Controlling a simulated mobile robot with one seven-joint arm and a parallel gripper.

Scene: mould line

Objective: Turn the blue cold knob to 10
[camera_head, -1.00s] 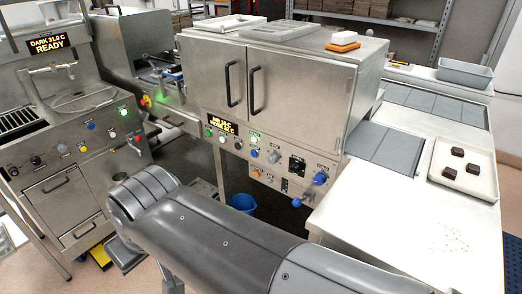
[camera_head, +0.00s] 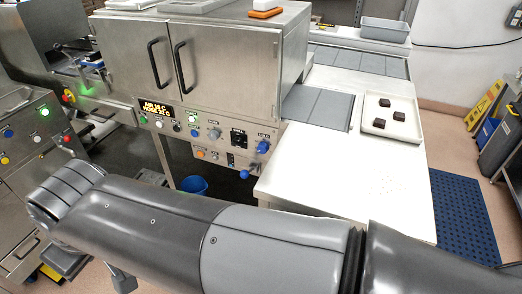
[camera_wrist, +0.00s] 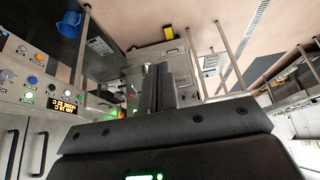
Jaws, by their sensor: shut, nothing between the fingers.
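The control panel (camera_head: 215,150) is on the front of the steel cabinet, below its doors. A large blue knob (camera_head: 263,146) sits at the panel's right end. A second blue knob (camera_head: 244,174) sticks out at the lower edge. The labels are too small to read, so I cannot tell which is the cold one or its setting. In the wrist view, my gripper (camera_wrist: 163,85) is shut and empty, and part of the panel (camera_wrist: 20,75) shows at the left, apart from the fingers. My gripper's fingers do not show in the head view.
An orange-lit display (camera_head: 161,109) is at the panel's left. A white worktop (camera_head: 330,180) lies right of it, with a tray (camera_head: 372,128) of dark pieces. A blue bucket (camera_head: 193,186) stands below the panel. Another machine (camera_head: 30,130) stands at the left.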

